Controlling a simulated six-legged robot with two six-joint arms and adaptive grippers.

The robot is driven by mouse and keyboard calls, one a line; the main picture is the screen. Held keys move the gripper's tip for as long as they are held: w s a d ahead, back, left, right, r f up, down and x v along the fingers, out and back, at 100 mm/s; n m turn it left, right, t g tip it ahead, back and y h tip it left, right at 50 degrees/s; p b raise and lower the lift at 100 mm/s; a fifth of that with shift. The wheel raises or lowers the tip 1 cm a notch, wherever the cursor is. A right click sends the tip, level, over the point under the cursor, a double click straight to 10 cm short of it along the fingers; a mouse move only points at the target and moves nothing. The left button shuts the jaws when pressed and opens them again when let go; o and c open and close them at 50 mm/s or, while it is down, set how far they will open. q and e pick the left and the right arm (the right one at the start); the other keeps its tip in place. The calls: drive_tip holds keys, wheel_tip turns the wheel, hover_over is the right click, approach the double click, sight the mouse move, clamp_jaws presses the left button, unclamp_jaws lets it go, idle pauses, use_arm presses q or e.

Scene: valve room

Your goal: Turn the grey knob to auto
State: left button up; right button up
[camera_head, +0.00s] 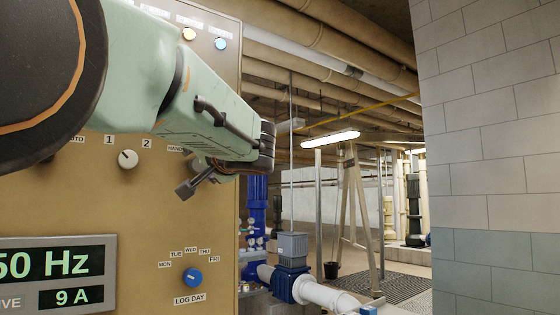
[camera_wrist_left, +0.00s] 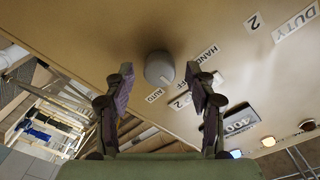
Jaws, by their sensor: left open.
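The grey knob (camera_wrist_left: 159,68) is on the tan panel in the left wrist view, with HAND, OFF and AUTO labels beside it. Which label it points to I cannot tell. My left gripper (camera_wrist_left: 159,80) is open, one finger on each side of the knob in the picture; contact is not visible. In the head view my left gripper (camera_head: 192,180) is in front of the panel, by the HAND label (camera_head: 176,149). It hides most or all of the grey knob there. My right gripper is not in view.
The panel (camera_head: 130,215) also carries a white knob (camera_head: 128,159) between labels 1 and 2, a blue LOG DAY knob (camera_head: 192,277), a display (camera_head: 55,275) and lamps at its top. A grey block wall (camera_head: 490,140) stands at the right. Pumps and pipes are behind.

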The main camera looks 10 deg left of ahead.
use_arm(q)
drive_tip(key=shift+s+a, duration=0.1)
drive_tip(key=shift+w+f, duration=0.15)
drive_tip(key=shift+w, duration=0.1)
drive_tip(key=c, duration=0.4)
drive_tip(key=shift+s, duration=0.1)
drive_tip(key=c, duration=0.8)
drive_tip(key=shift+o, duration=0.2)
drive_tip(key=m, duration=0.4)
drive_tip(key=m+p, duration=0.2)
drive_tip(key=m, duration=0.2)
drive_tip(key=shift+m+g, duration=0.3)
